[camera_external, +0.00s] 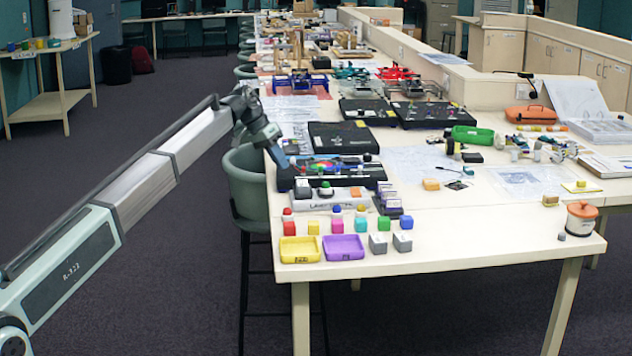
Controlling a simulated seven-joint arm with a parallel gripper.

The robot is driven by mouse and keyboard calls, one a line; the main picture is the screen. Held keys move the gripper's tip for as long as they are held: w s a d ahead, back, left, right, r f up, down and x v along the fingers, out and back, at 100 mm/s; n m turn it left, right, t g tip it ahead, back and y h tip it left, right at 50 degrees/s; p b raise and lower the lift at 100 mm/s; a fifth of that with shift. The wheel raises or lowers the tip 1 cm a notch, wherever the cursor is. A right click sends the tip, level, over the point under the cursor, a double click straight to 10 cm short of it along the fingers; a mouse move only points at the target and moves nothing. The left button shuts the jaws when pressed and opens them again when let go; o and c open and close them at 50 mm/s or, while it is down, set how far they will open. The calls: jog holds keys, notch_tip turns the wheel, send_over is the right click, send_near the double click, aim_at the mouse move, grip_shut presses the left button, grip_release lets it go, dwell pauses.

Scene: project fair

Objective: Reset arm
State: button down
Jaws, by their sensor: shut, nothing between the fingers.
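My gripper (279,158) is at the left edge of the long table (470,245), at the end of my outstretched arm. It points down beside a dark case with a coloured disc (322,167) on it. The fingers are small in this view; they look shut and I see nothing held. Whether the fingertips touch the case, I cannot tell.
A yellow tray (301,249) and a purple tray (344,247) lie at the near left corner, with several coloured blocks behind them. Several black cases (430,114) stand farther back. A grey-green chair (246,188) is close under my gripper. The near right tabletop is mostly clear.

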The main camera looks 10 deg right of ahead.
jog(key=s+a+f+n, duration=0.3)
jog(key=a+f+n, duration=0.1)
jog(key=a+f, duration=1.6)
jog(key=s+a+f+n+y, duration=0.1)
jog(key=s+a+f, duration=0.35)
jog(key=f, duration=0.35)
jog(key=s+a+f+n+g+y, duration=0.1)
jog(key=s+a+f, duration=0.3)
jog(key=a+f, duration=0.3)
jog(key=s+a+f+n+y, duration=0.1)
jog(key=s+a+f, duration=0.35)
jog(key=f, duration=0.45)
jog(key=s+a+f+n+g, duration=0.1)
jog(key=s+a+f, duration=0.3)
jog(key=s, duration=0.2)
jog(key=s+a+f+y, duration=0.1)
jog(key=s+a+f, duration=0.2)
jog(key=s, duration=0.3)
jog(key=s+a+f+n+g, duration=0.1)
jog(key=s+a+f, duration=0.3)
jog(key=s, duration=0.2)
jog(key=s+a+f+n+g+y, duration=0.1)
jog(key=s+a, duration=0.3)
jog(key=s, duration=0.7)
jog(key=s+a+f+n+g, duration=0.1)
jog(key=s+a, duration=0.4)
jog(key=s, duration=0.7)
jog(key=shift+s+a+f+y, duration=0.25)
jog(key=shift+f+y, duration=0.15)
jog(key=shift+f, duration=0.05)
